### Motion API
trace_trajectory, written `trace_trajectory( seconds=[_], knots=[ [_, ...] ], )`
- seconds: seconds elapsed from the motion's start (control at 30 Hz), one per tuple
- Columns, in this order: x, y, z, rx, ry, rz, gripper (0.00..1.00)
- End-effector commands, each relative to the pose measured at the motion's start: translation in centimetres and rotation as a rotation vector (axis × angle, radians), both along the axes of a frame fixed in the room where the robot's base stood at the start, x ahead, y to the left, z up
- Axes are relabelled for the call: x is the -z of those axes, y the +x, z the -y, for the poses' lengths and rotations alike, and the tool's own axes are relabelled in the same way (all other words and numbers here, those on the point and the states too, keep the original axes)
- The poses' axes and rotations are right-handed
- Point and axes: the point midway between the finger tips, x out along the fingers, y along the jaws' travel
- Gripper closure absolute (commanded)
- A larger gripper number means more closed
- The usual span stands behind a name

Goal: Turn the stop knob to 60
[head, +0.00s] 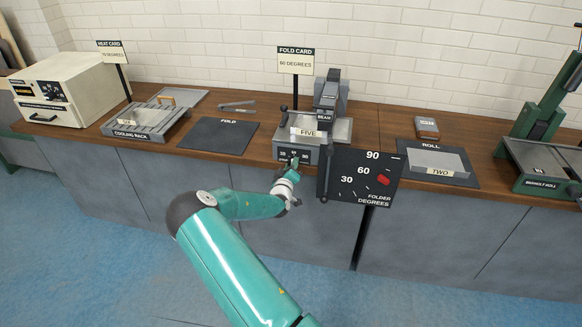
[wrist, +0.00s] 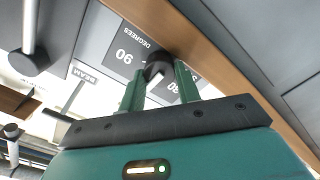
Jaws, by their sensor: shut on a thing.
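The stop knob (wrist: 154,70) is a dark round knob with a white pointer line, on a grey front panel with degree numbers, in the wrist view. My gripper (wrist: 160,82) is shut on it, with one green finger at each side. The fingers and palm hide part of the numbers. In the head view my gripper (head: 292,168) is at the front of the folder (head: 340,128), over its small dial panel (head: 283,154); the knob is hidden there. The black folder degrees board (head: 333,165) shows 30, 60 and 90, with a red marker (head: 384,179) right of the 60.
The fold card (head: 296,62) reads 60 degrees. A plate labelled FIVE (head: 308,133) lies on the folder. A dark fold mat (head: 222,136) and cooling rack (head: 145,122) are to the left. A roll mat (head: 455,179) is to the right. The board stands close right of my gripper.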

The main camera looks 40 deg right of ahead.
Motion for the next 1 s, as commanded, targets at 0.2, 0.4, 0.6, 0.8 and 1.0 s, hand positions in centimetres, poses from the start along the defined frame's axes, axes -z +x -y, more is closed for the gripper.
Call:
trace_trajectory(
  seconds=[0.2,0.4,0.6,0.8,1.0],
  knots=[
    [0.14,-0.07,-0.07,0.001,-0.034,-0.048,0.90],
    [0.14,-0.08,-0.06,0.001,-0.042,-0.058,0.90],
    [0.15,-0.09,-0.05,0.001,-0.042,-0.057,0.90],
    [0.14,-0.07,-0.05,0.001,-0.042,-0.057,0.45],
    [0.08,-0.04,-0.02,0.000,-0.042,-0.056,0.45]
  ],
)
